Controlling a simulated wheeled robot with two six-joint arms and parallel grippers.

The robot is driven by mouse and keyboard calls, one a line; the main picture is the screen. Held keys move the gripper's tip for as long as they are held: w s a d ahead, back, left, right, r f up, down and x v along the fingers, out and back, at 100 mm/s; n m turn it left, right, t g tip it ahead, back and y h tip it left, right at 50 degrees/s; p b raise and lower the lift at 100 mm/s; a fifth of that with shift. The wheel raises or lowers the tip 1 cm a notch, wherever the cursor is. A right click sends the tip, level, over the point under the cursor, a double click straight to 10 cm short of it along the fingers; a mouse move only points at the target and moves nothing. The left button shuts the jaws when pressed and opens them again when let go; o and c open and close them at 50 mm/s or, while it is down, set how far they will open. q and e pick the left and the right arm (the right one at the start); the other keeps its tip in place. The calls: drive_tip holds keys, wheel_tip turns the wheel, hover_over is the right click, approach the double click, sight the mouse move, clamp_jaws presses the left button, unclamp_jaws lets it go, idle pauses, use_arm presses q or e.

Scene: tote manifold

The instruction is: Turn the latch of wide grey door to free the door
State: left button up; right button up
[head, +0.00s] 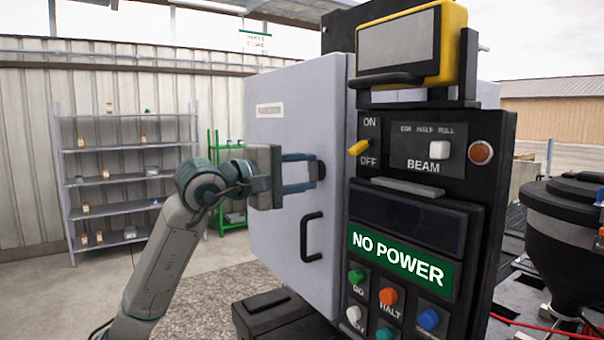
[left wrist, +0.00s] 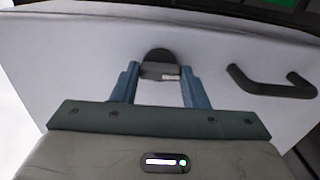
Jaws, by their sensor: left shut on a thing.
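The wide grey door (head: 275,150) is the light grey panel on the left side of the dark cabinet, and it looks closed. Its latch (head: 320,171) is a small dark piece near the door's right edge, above a black bar handle (head: 312,237). My left gripper (head: 311,172) reaches it from the left, its blue fingers on either side of the latch. In the left wrist view, the fingers are shut on the latch (left wrist: 159,67), which has a dark round base and a grey tab. The handle (left wrist: 270,88) is to the right there. My right gripper is not in view.
A control panel (head: 425,215) with a "NO POWER" sign, knobs and buttons stands right of the door. A yellow-framed screen (head: 410,45) is above it. A dark hopper (head: 565,225) is at the right. Shelves (head: 130,180) stand at the back left, with open floor before them.

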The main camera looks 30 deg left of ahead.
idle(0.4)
use_arm(q)
drive_tip(key=o, duration=1)
drive_tip(key=shift+s+a+f+b, duration=0.15)
drive_tip(key=shift+s+a+b, duration=0.05)
drive_tip(key=shift+s+b, duration=0.3)
drive_tip(key=shift+b+v, duration=3.5)
drive_tip(key=shift+v, duration=1.4)
